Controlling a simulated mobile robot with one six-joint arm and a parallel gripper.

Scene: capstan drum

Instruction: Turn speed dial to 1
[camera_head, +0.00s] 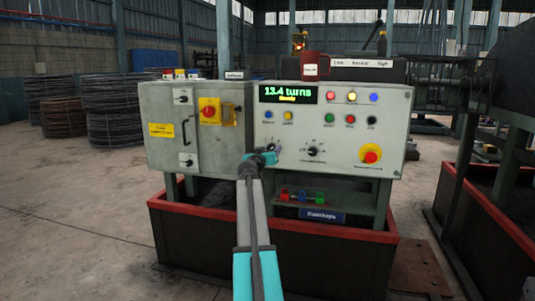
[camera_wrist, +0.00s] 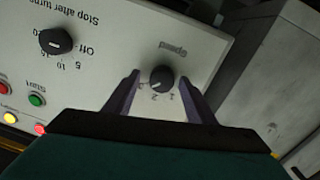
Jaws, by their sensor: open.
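The speed dial (camera_wrist: 162,79) is a round black knob on the pale panel in the wrist view, which shows the panel upside down. The label "Speed" is beside it, with the digits 1 and 2 on the near side. A light mark on the knob seems to point to the lower left, left of the 2. My gripper (camera_wrist: 161,80) is open, with one finger on each side of the dial; I cannot tell whether they touch it. In the head view my gripper (camera_head: 264,156) is at the panel and largely hides the dial.
The stop-after-turns dial (camera_head: 313,151) is just right of my gripper, also seen in the wrist view (camera_wrist: 55,41). The display (camera_head: 289,94) reads "13.4 turns". A red emergency button (camera_head: 371,154) is at the lower right. A grey cabinet (camera_head: 160,112) stands left.

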